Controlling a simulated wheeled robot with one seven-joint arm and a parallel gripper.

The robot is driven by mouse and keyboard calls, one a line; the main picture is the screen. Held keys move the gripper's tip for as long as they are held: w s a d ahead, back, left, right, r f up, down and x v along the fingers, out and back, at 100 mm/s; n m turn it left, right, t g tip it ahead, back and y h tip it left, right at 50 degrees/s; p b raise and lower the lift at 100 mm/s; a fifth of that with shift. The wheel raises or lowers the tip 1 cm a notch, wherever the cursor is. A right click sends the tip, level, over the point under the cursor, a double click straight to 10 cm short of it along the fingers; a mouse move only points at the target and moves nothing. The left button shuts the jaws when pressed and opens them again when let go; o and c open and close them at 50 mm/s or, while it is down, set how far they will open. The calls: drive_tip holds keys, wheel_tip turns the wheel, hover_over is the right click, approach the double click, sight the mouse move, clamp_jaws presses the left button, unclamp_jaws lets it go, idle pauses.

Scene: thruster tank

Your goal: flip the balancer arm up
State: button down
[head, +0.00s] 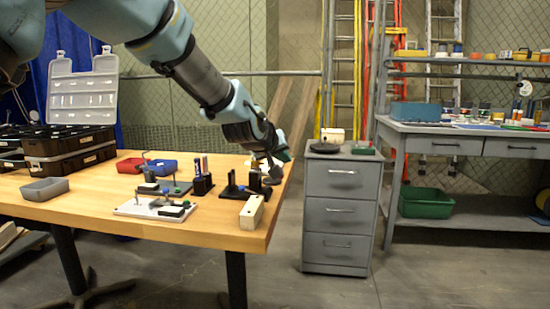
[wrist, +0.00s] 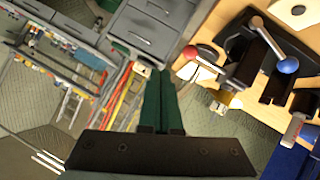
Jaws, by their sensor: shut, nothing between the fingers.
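The arm slants across the stand. In the head view the black stand (head: 238,188) sits near the table's right end. My gripper (wrist: 158,75) has its green fingers together and empty, off to the left of the balancer in the wrist view and apart from it. In the head view my gripper (head: 284,154) hangs over the table's right edge, behind the stand.
A white-based device (head: 157,208), a red bin (head: 130,165) and a blue bin (head: 161,168) stand further left. A grey drawer cabinet (head: 341,210) stands right of the table, with a floor gap between.

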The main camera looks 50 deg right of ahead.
drive_tip(key=s+a+r, duration=0.5)
drive_tip(key=a+r, duration=0.1)
drive_tip(key=shift+s+a+b, duration=0.25)
drive_tip(key=shift+s+b, duration=0.05)
idle(0.3)
drive_tip(key=w+a+f+n+t+y, duration=0.1)
drive_tip(key=w+a+f+n+y, duration=0.15)
drive_tip(key=w+a+f, duration=0.6)
drive_tip(key=w+a+f+n+t+y, duration=0.1)
drive_tip(key=w+a+f+y, duration=0.2)
drive_tip(key=w+a, duration=0.95)
drive_tip(key=s+a+f+n+g+y, duration=0.1)
drive_tip(key=s+a+f+y, duration=0.15)
drive_tip(key=a, duration=0.95)
drive_tip(key=s+a+f+n+g+y, duration=0.1)
drive_tip(key=s+a+f+n, duration=0.2)
drive_tip(key=a, duration=0.8)
drive_tip(key=s+a+f+g+y, duration=0.2)
drive_tip(key=s+a+f, duration=0.15)
drive_tip(key=a, duration=0.85)
wheel_tip(320, 180, up, 19)
drive_tip(key=s+p, duration=0.1)
drive_tip(key=p, duration=1.8)
drive_tip(key=shift+a, duration=0.3)
drive_tip(key=shift+d, duration=0.15)
